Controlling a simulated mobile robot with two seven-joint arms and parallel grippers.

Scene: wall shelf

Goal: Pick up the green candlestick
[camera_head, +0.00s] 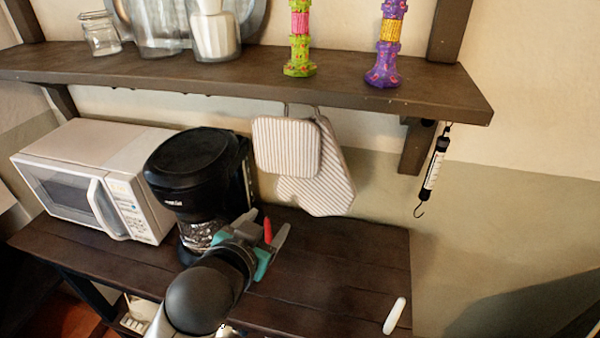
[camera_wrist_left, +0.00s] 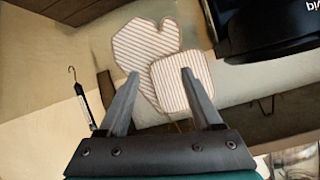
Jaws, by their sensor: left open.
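The green candlestick (camera_head: 300,38), with a pink band, stands upright on the wall shelf in the head view; its top is cut off by the frame edge. A purple candlestick (camera_head: 387,45) with a yellow band stands to its right. My left gripper (camera_head: 268,224) is open and empty, below the shelf and in front of the coffee maker, well below the green candlestick. In the left wrist view the fingers (camera_wrist_left: 157,98) are spread, with the striped mitt and pot holder behind them. The candlestick does not show there. My right gripper is not in view.
The shelf (camera_head: 350,82) holds glass jars (camera_head: 215,35) at left. A striped pot holder (camera_head: 287,147) and mitt hang below it, and a hanging scale (camera_head: 435,165) hangs at right. The coffee maker (camera_head: 190,160) and microwave (camera_head: 95,180) stand on the counter (camera_head: 340,265), clear at its right middle.

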